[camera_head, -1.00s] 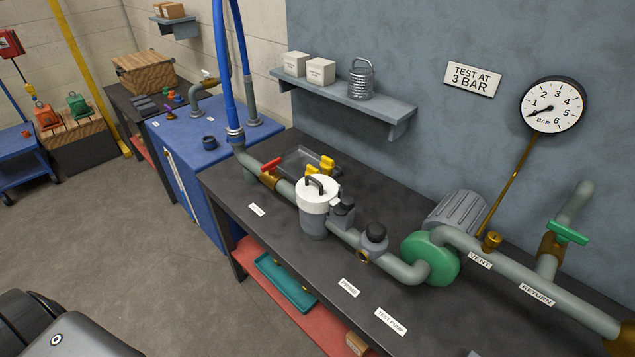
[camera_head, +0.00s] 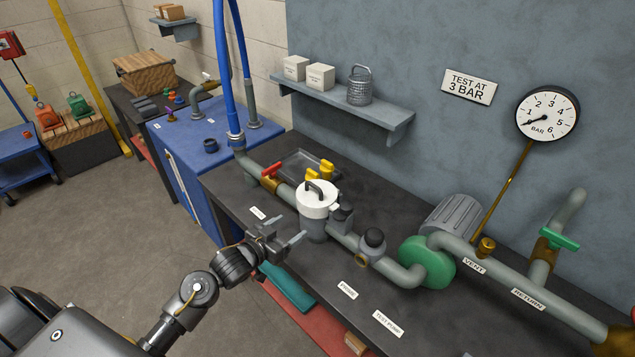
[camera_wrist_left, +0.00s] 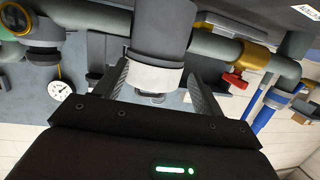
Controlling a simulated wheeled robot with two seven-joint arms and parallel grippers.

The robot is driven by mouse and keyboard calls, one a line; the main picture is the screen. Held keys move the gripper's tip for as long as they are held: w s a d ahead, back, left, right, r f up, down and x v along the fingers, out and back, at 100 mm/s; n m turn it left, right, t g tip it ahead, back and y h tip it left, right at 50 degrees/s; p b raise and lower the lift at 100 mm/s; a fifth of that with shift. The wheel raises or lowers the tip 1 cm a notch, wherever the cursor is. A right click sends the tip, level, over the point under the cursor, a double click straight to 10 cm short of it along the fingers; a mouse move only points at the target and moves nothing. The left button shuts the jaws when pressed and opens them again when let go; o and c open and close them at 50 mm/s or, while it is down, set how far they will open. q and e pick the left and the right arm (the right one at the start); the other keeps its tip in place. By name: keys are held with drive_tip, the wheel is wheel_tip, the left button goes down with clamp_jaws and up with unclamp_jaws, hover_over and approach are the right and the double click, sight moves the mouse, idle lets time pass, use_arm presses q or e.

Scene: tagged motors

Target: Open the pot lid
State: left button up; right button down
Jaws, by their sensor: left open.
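The pot (camera_head: 313,228) is a grey cylinder set in the pipe line on the dark bench. Its white lid (camera_head: 317,198) is on top, with a dark handle (camera_head: 314,188) across it. My left gripper (camera_head: 293,231) is open and empty, in front of the pot and a little lower than the lid. In the left wrist view the white lid (camera_wrist_left: 154,78) shows upside down between the two spread fingers, with the grey pot body (camera_wrist_left: 160,32) above it in the picture. I cannot tell whether a finger touches it. My right gripper is not in view.
A red-handled valve (camera_head: 271,169) and yellow knobs (camera_head: 326,168) are close behind the pot. A dark-capped fitting (camera_head: 373,241) and green pump (camera_head: 428,262) stand to its right. A gauge (camera_head: 547,114) hangs on the wall. The bench front by the labels is clear.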

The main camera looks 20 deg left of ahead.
sight(312, 186)
use_arm(q)
wheel_tip(312, 186, up, 8)
drive_tip(key=w+m+t+h, duration=0.1)
drive_tip(key=w+t+h, duration=0.1)
drive_tip(key=w+h, duration=0.1)
drive_tip(key=p+x, duration=0.2)
drive_tip(key=x, duration=0.7)
drive_tip(key=shift+a+f+p, duration=0.1)
drive_tip(key=shift+a+p, duration=0.05)
drive_tip(key=shift+p, duration=0.25)
drive_tip(key=shift+x, duration=0.85)
drive_tip(key=shift+f, duration=0.15)
